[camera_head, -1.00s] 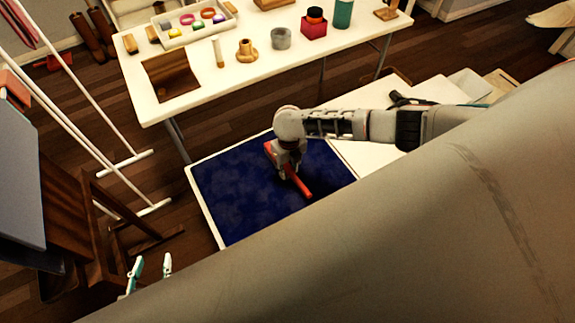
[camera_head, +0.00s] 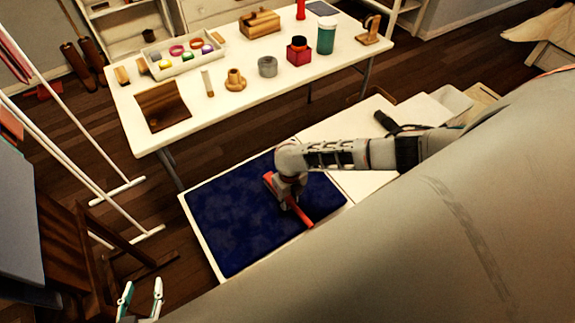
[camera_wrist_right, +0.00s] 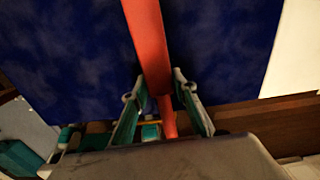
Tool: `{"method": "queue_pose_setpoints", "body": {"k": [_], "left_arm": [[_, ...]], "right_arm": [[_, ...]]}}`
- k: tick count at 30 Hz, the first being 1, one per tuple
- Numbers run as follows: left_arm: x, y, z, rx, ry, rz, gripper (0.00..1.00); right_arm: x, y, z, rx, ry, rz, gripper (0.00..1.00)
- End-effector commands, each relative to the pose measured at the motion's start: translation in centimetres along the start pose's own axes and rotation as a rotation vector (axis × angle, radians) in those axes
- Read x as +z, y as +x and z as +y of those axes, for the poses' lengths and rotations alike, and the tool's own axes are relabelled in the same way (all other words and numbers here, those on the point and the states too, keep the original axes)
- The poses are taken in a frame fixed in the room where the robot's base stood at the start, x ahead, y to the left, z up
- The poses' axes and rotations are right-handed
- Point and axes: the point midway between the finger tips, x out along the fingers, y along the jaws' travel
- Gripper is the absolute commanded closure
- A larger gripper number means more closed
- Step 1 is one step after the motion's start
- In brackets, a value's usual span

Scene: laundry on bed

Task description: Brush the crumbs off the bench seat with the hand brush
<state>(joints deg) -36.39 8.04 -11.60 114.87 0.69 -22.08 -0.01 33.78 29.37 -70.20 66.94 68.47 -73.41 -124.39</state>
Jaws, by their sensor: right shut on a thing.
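The bench seat is a dark blue cushion (camera_head: 225,230) with a pale edge. It also fills much of the right wrist view (camera_wrist_right: 60,60). The red hand brush (camera_head: 303,217) lies over its right part, and in the wrist view its red body (camera_wrist_right: 148,40) runs between my fingers. My right gripper (camera_head: 288,190) is shut on the brush, low over the cushion; I cannot tell whether the brush touches it. No crumbs can be made out on the mottled blue. My left gripper (camera_head: 142,290) is at the bottom left, fingers apart and empty, away from the bench.
A white table (camera_head: 230,112) behind the bench holds a tray (camera_head: 183,55), a brown board (camera_head: 163,105), jars and wooden pieces. A white surface (camera_head: 365,180) adjoins the cushion on the right. A wooden chair (camera_head: 75,240) and white rack poles (camera_head: 75,130) stand at left.

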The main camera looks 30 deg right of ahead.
Motion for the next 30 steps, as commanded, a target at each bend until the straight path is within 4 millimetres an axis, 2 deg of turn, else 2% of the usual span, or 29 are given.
{"method": "queue_pose_setpoints", "body": {"k": [9,17,30], "left_arm": [[-1.4,-0.9,-0.3,0.000,0.000,-0.001,0.60],[-1.7,-1.0,-0.4,-0.001,0.002,0.000,0.60],[-2.6,-1.7,-0.5,0.001,0.000,-0.003,0.60]], "right_arm": [[-2.6,0.0,0.1,0.000,0.000,0.002,0.96],[-3.5,0.2,0.1,-0.001,-0.001,0.001,0.96],[-6.9,0.5,0.2,-0.001,-0.001,0.006,0.96]]}}
